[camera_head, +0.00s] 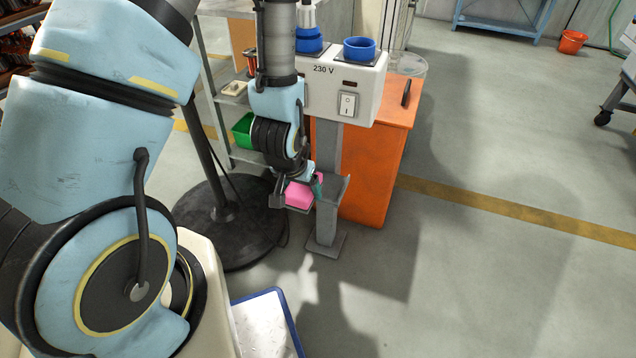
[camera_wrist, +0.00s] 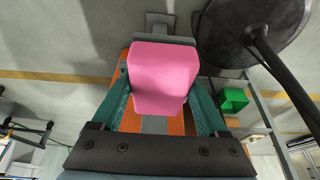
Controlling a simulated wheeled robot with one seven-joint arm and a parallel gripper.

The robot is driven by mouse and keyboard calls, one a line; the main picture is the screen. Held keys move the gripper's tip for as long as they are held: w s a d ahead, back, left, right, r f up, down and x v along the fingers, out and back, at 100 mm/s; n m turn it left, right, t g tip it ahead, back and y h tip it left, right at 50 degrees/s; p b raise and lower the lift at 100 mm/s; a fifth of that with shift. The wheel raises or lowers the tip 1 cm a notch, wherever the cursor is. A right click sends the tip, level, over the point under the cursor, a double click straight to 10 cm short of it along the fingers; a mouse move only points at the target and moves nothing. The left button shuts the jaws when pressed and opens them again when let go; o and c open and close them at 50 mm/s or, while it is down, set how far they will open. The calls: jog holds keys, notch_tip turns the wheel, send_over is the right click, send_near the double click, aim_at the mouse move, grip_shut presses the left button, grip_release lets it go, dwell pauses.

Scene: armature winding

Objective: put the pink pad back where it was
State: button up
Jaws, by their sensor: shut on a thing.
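The pink pad (camera_head: 303,193) is a soft-edged pink block held in my gripper (camera_head: 297,190). In the wrist view the pad (camera_wrist: 162,78) sits between the two teal fingers of my gripper (camera_wrist: 162,95), which are shut on its sides. In the head view the pad is beside a small grey shelf (camera_head: 333,186) on the grey post below the 230 V box (camera_head: 345,88). A grey surface shows behind the pad's far end in the wrist view. I cannot tell whether the pad touches the shelf.
An orange cabinet (camera_head: 375,160) stands just behind the post. A round black base with a pole (camera_head: 225,225) is to the left. A green bin (camera_head: 243,130) sits on a rack at left. A blue-rimmed tray (camera_head: 265,325) is at the bottom.

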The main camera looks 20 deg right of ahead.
jog(key=shift+w+d+f+b, duration=0.25)
jog(key=shift+w+d+b, duration=0.2)
jog(key=shift+b, duration=2.15)
jog(key=w+d, duration=0.6)
jog(key=shift+w+r+p, duration=0.25)
jog(key=shift+r+p, duration=0.05)
jog(key=shift+f+b, duration=0.6)
jog(key=shift+f, duration=1.15)
jog(key=shift+f+b, duration=0.35)
jog(key=shift+f, duration=0.25)
jog(key=o, duration=1.2)
jog(key=shift+r, duration=0.1)
